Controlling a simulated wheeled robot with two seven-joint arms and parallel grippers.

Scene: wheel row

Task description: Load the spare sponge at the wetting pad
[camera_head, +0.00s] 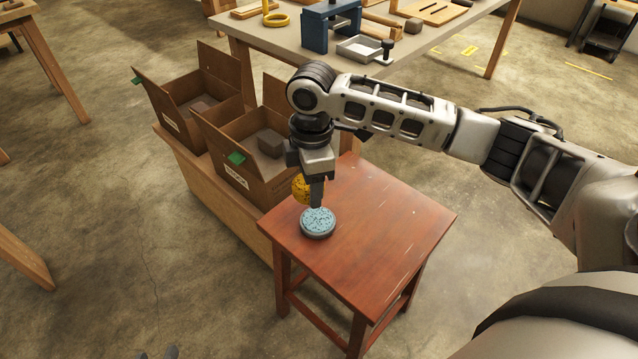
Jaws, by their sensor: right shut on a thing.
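The spare sponge (301,188) is a round, yellow, dark-speckled piece. My right gripper (314,193) is shut on it, pointing down, and its finger hides part of the sponge. The wetting pad (318,221) is a light blue speckled disc in a round grey dish near the left corner of the red-brown stool (385,235). The sponge and gripper show just above and behind the pad in the picture; I cannot tell whether they touch it. A small grey tip at the bottom edge (170,352) seems to be my left gripper, mostly cut off.
Two open cardboard boxes (240,165) with grey-brown blocks stand on a wooden bench (225,198) left of the stool. A workbench (270,33) behind holds a blue frame (318,30), a metal tray (358,47) and a yellow ring (276,20). The stool's right part is clear.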

